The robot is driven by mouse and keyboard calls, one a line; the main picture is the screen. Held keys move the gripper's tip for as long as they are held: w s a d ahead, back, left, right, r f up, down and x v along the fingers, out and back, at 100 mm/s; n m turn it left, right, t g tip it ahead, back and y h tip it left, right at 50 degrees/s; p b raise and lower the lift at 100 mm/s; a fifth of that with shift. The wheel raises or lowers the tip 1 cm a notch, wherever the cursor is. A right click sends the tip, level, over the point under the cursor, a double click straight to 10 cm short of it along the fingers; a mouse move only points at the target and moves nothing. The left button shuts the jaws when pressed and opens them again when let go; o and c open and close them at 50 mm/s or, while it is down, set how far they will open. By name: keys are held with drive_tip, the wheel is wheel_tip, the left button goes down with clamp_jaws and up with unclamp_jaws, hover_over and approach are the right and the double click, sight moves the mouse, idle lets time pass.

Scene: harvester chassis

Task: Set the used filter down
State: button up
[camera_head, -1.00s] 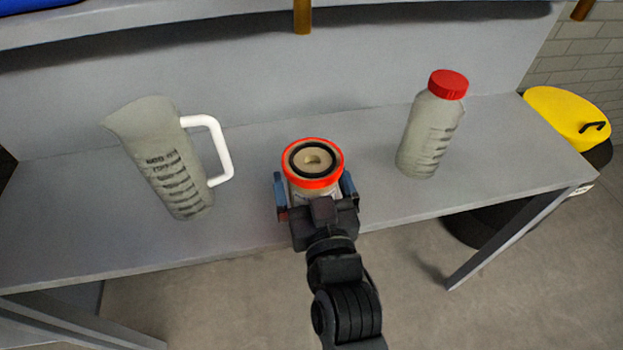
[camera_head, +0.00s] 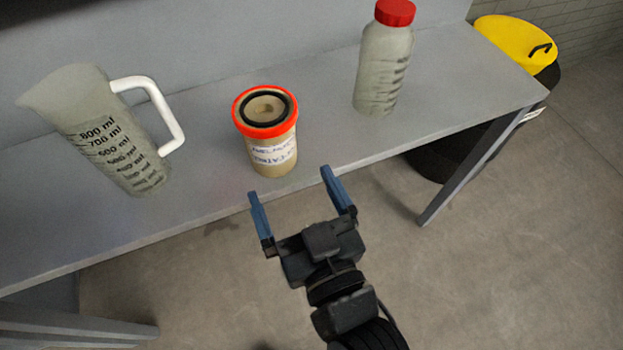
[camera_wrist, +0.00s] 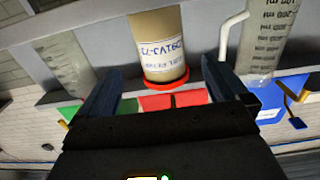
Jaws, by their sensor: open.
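The used filter (camera_head: 271,150) is a tan canister with a red-orange rim, a black ring on top and a white label. It stands upright on the grey bench (camera_head: 215,180) near its front edge, between the jug and the bottle. My gripper (camera_head: 290,185) is open and empty, in front of the filter and apart from it. In the wrist view the filter (camera_wrist: 160,42) appears upside down beyond and between the two blue fingers (camera_wrist: 160,85).
A clear measuring jug (camera_head: 105,135) with a white handle stands left of the filter. A clear bottle (camera_head: 383,70) with a red cap stands to the right. A yellow-lidded black bin (camera_head: 515,42) is past the bench's right end. Open floor lies in front.

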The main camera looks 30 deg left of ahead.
drive_tip(key=s+d+f+m+t+h, duration=0.2)
drive_tip(key=s+d+m+h, duration=0.1)
drive_tip(key=d, duration=0.8)
drive_tip(key=s+d+f+m+t+h, duration=0.1)
drive_tip(key=s+d+f+m+h, duration=0.2)
drive_tip(key=d, duration=0.8)
drive_tip(key=s+d+r+m+h, duration=0.2)
drive_tip(key=s+d+r+h, duration=0.1)
drive_tip(key=s+d, duration=0.3)
drive_tip(key=s+d+r+m+h, duration=0.2)
drive_tip(key=s+d+r+h, duration=0.1)
drive_tip(key=s+d, duration=0.3)
drive_tip(key=s+h, duration=0.1)
drive_tip(key=s, duration=0.1)
drive_tip(key=shift+s+h, duration=0.3)
drive_tip(key=shift+h, duration=0.1)
drive_tip(key=shift+d, duration=0.1)
drive_tip(key=shift+c, duration=0.2)
